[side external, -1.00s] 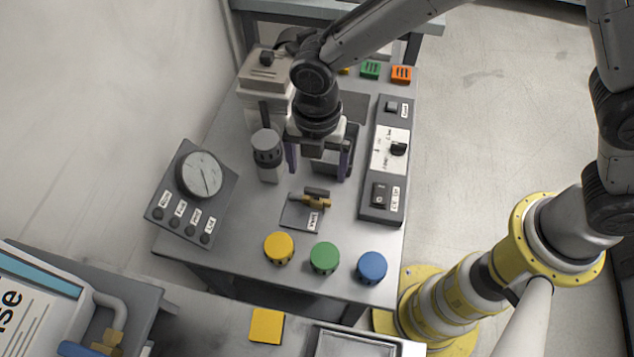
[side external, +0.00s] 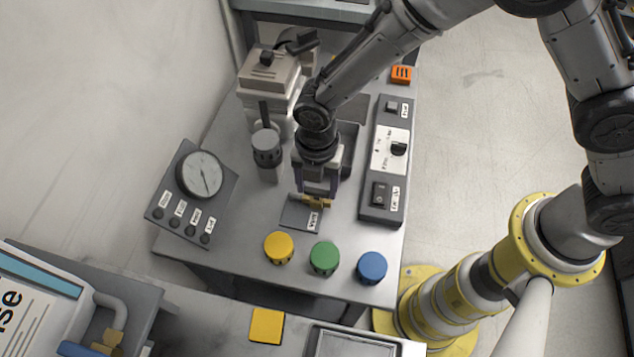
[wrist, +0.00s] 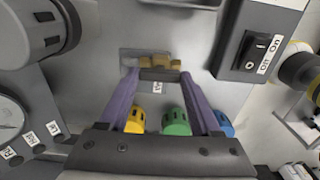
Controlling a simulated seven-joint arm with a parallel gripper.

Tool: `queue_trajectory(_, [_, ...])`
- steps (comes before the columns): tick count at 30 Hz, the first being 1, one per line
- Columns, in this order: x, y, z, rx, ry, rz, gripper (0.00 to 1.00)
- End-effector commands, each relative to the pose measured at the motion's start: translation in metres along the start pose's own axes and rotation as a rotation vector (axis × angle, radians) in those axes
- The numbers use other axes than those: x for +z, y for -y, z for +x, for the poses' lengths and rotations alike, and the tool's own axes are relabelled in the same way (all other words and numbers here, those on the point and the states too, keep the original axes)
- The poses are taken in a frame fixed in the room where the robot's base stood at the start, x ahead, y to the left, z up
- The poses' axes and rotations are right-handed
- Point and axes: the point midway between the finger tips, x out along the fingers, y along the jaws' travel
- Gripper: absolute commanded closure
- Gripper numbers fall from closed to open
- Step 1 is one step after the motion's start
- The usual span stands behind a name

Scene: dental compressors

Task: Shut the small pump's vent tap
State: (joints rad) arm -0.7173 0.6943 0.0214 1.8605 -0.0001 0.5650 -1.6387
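The vent tap is a small brass valve (side external: 322,202) on a grey plate (side external: 296,216) with a white label. It also shows in the wrist view (wrist: 150,62), with a dark lever (wrist: 160,75) across it. My gripper (side external: 317,193) is directly over the tap, pointing down. In the wrist view, the purple fingers of my gripper (wrist: 160,77) are apart, one near each end of the lever. I cannot tell whether they touch it. The side view shows only part of the brass; the gripper hides the lever there.
Yellow (side external: 278,247), green (side external: 324,257) and blue (side external: 371,267) knobs stand along the bench's front. A grey cylinder (side external: 267,150) is close left of my gripper. A switch panel (side external: 378,205) is on the right. A gauge panel (side external: 200,175) is at the left.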

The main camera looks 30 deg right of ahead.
Motion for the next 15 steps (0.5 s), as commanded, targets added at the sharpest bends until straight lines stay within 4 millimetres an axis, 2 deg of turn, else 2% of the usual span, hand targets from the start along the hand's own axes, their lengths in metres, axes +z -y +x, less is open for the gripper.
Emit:
queue_trajectory(1, [0.0,0.0001,-0.0002,0.0,0.0,0.0,0.46])
queue_trajectory(8, [0.0,0.0001,-0.0004,-0.001,0.0,0.0,0.88])
queue_trajectory(9, [0.0,0.0001,-0.0004,-0.001,0.0,0.0,0.91])
queue_trajectory(15, [0.0,0.0002,-0.0006,-0.001,0.0,0.017,0.91])
